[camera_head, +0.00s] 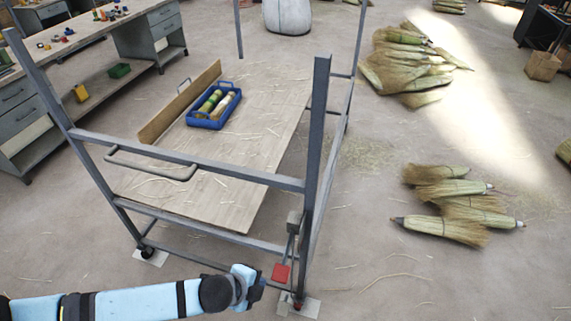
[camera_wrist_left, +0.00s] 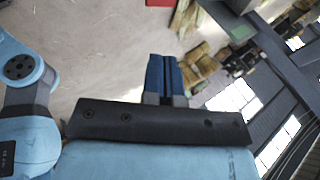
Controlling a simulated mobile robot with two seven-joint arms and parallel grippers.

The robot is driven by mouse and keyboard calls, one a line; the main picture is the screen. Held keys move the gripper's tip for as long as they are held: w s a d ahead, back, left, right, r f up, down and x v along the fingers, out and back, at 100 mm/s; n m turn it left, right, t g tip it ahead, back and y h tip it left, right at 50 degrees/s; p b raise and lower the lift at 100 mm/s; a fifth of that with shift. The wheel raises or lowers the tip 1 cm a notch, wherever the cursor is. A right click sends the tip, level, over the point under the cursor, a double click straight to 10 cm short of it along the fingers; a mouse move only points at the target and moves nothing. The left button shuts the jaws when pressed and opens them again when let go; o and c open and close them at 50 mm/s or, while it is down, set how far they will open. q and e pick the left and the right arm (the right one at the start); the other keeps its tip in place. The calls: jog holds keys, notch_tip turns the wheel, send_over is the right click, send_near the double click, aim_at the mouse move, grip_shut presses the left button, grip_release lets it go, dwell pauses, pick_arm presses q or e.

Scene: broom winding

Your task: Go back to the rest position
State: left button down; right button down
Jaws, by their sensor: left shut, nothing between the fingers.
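My left arm comes in from the lower left in the head view. Its gripper (camera_head: 259,288) hangs low beside the near right leg of a grey metal frame cart (camera_head: 318,130). In the left wrist view the two blue fingers (camera_wrist_left: 165,75) are closed together with nothing between them. A red pedal (camera_head: 281,272) on the cart's near right corner is just right of the gripper; I cannot tell whether they touch. My right gripper is not in view.
The cart's wooden deck (camera_head: 240,180) carries a blue crate (camera_head: 214,124) of bottle-like items. Straw broom bundles (camera_head: 455,205) lie on the floor at right, with more (camera_head: 405,65) behind. A workbench (camera_head: 60,130) stands at left.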

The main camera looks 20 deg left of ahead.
pick_arm(q)
jog(key=s+d+r+n+t+h, duration=0.1)
jog(key=s+d+r+n+h, duration=0.1)
jog(key=d+n, duration=0.35)
jog(key=s+a+f+n+t+y, duration=0.2)
jog(key=s+a+n, duration=0.3)
jog(key=a+n, duration=0.3)
jog(key=n+t, duration=0.1)
jog(key=n, duration=0.2)
jog(key=shift+s+a+y, duration=0.15)
jog(key=shift+a+y, duration=0.15)
jog(key=shift+a, duration=0.1)
jog(key=shift+f+n, duration=0.1)
jog(key=shift+n, duration=0.15)
